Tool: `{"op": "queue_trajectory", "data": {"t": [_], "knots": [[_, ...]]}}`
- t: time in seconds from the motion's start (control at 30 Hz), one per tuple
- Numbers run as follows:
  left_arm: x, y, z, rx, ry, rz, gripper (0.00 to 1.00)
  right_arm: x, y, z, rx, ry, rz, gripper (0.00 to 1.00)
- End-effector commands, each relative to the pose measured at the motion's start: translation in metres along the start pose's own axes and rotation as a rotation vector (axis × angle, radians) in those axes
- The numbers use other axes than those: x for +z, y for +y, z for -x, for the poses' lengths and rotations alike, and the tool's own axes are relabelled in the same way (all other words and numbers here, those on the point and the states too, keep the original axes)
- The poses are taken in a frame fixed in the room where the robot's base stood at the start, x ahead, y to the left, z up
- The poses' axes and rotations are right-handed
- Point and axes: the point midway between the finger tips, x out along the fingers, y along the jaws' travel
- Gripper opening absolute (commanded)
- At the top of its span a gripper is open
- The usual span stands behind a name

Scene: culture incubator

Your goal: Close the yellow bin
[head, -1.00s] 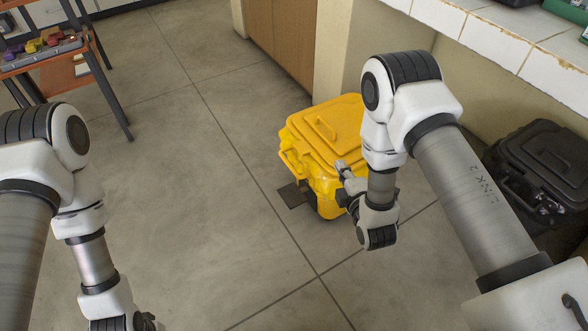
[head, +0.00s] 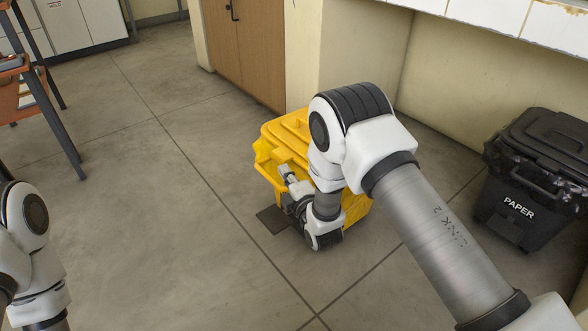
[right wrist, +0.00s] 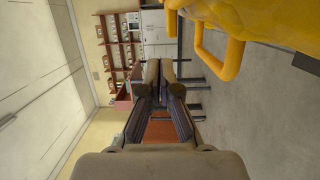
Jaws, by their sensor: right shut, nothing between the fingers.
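The yellow bin (head: 268,177) stands on the floor near the middle of the head view, partly hidden behind my right arm. Its lid (head: 284,131) lies over the top; I cannot tell whether it is fully down. My right gripper (head: 284,171) is shut and empty, in front of the bin's near side. In the right wrist view, my right gripper (right wrist: 160,68) points past the bin, whose yellow loop handle (right wrist: 235,58) shows at the upper right, apart from the fingers. Only part of my left arm shows at the left edge; its gripper is out of view.
A dark pedal plate (head: 272,219) lies at the bin's foot. A black PAPER bin (head: 515,210) stands at the right under a tiled counter (head: 480,12). A wooden cabinet (head: 250,50) is behind, and a rack (head: 45,115) at the far left. The left floor is clear.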

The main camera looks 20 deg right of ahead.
Motion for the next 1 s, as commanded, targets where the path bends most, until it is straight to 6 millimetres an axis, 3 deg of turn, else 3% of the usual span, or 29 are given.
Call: {"op": "queue_trajectory", "data": {"t": [0.1,0.3,1.0], "knots": [[-0.001,0.0,-0.018,0.0,0.002,0.003,0.0,0.0,-0.004,-0.027,0.006,0.0,0.0,0.0],[-0.002,-0.001,-0.033,-0.001,0.005,0.007,0.0,0.033,-0.003,-0.033,0.001,-0.003,-0.001,0.0],[-0.002,-0.001,-0.03,-0.001,0.005,0.007,0.0,0.044,0.001,-0.035,-0.001,-0.002,-0.001,0.0]]}}
